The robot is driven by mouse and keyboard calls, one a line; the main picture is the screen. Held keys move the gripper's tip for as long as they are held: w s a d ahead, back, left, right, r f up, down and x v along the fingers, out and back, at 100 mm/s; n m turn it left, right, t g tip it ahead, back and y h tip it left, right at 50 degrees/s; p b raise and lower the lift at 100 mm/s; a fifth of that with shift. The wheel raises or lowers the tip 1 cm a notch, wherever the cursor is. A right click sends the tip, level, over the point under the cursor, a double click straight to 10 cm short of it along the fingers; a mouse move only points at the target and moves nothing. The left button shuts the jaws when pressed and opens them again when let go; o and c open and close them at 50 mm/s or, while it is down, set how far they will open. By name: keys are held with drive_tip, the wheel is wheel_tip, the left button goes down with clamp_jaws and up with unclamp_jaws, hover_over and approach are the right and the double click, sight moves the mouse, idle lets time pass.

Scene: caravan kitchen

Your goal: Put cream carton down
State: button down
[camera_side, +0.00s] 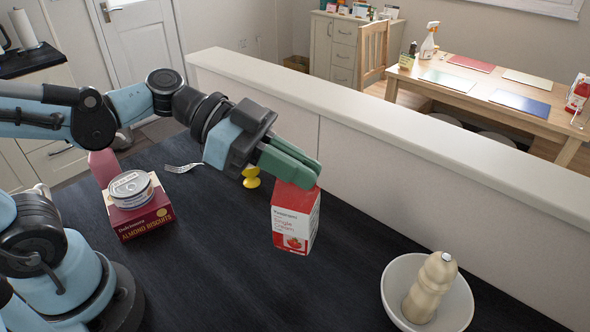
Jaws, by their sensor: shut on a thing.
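My gripper (298,178) comes from the upper left, with green fingers shut on the carton's top. The fingers hide part of that top. I cannot tell whether the carton's base touches the worktop or hangs slightly above it.
A tin (131,190) sits on an almond biscuits box (140,218) at left. A fork (184,168) and a yellow object (251,177) lie behind. Worktop in front of the carton is clear. A pale ledge (400,138) runs behind.

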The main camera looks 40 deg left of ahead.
drive_tip(key=w+a+f, duration=0.6)
drive_tip(key=w+f, duration=0.1)
drive_tip(key=f, duration=0.3)
drive_tip(key=shift+w+a, duration=0.2)
idle(0.5)
drive_tip(key=shift+f, duration=0.1)
drive_tip(key=c, duration=1.2)
unclamp_jaws()
drive_tip(key=shift+c, duration=0.2)
